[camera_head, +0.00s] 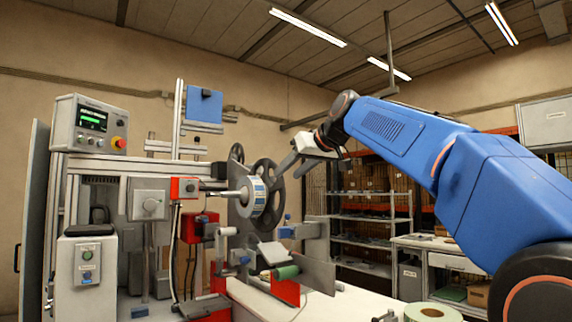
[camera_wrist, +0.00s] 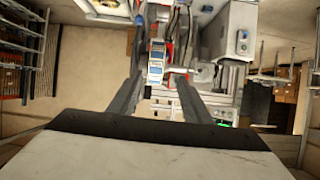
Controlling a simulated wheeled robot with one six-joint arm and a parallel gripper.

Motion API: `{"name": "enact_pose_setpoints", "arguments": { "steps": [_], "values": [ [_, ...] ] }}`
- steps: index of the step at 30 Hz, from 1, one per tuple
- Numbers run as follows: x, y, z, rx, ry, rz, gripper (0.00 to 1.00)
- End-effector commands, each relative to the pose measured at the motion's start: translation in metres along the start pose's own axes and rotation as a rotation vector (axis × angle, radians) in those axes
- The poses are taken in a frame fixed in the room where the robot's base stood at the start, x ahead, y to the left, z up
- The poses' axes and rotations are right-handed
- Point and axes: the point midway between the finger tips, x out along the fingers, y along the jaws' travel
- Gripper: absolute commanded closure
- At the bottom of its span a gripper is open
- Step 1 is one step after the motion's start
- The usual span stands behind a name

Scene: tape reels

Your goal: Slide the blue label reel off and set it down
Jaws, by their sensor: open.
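The blue label reel (camera_head: 257,199), a white roll with blue printed labels, sits on the machine's spindle next to a dark flange disc (camera_head: 272,172). It also shows in the wrist view (camera_wrist: 155,68), ahead of my fingers and in the gap between them. My gripper (camera_head: 303,147) is above and to the right of the reel in the head view, apart from it. In the wrist view my gripper (camera_wrist: 163,80) has its two dark fingers spread with nothing held. The fingertips are partly lost against the machine.
The labelling machine has a control box (camera_head: 94,124), red brackets (camera_head: 190,222) and a metal plate (camera_head: 312,271) near the reel. A pale roll (camera_head: 432,313) lies on the white table at the lower right. Shelves (camera_head: 362,220) stand behind.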

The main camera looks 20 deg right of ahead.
Motion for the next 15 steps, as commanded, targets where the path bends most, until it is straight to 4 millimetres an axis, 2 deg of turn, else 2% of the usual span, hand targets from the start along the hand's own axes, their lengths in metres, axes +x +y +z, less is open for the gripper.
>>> {"name": "enact_pose_setpoints", "arguments": {
  "steps": [1, 4, 10, 15],
  "values": [
    [0.001, 0.003, -0.013, -0.008, 0.018, -0.003, 0.55],
    [0.0, 0.005, -0.027, -0.021, 0.04, -0.006, 0.55],
    [0.01, 0.005, -0.033, -0.026, 0.048, -0.01, 0.55],
    [0.035, 0.005, -0.033, -0.025, 0.046, -0.011, 0.55]
  ]
}}
